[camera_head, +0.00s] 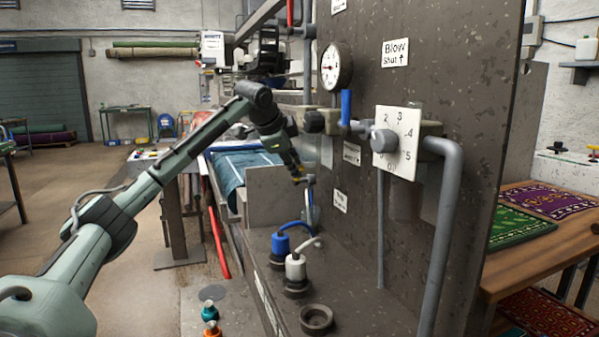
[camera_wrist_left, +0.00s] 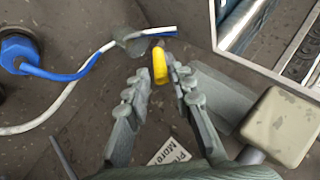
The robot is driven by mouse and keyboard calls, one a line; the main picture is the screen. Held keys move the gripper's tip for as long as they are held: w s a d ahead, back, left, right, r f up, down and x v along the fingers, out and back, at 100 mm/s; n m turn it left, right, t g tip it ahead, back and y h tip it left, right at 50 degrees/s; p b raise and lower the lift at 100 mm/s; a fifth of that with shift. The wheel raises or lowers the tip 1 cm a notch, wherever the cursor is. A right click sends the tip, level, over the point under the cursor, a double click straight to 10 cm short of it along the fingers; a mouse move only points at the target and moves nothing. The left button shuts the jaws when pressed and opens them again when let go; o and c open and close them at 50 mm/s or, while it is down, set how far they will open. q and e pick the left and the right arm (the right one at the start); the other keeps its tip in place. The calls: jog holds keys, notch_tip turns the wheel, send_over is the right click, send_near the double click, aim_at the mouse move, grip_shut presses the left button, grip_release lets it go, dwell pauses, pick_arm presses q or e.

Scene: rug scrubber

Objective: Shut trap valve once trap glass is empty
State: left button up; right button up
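My left gripper (camera_head: 291,166) reaches in beside the dark speckled panel. In the left wrist view its fingers (camera_wrist_left: 160,82) are apart and nothing is clasped between them. A small yellow handle (camera_wrist_left: 160,62), apparently the trap valve's, lies just past the fingertips, close to the right one. In the head view a yellow bit (camera_head: 298,180) shows just below the gripper. A translucent grey piece (camera_wrist_left: 133,45) lies beside the handle, where the hose ends meet. I cannot tell whether it is the trap glass or whether it holds liquid. My right gripper is out of view.
Blue (camera_head: 280,243) and white (camera_head: 296,266) hose fittings stand on the ledge, beside an empty dark ring (camera_head: 316,318). The panel carries a gauge (camera_head: 335,66), a blue lever (camera_head: 346,107) and a numbered dial (camera_head: 397,142). A beige block (camera_wrist_left: 279,126) is right of the fingers.

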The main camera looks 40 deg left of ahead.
pick_arm(q)
jog(key=shift+x, duration=2.1)
grip_shut()
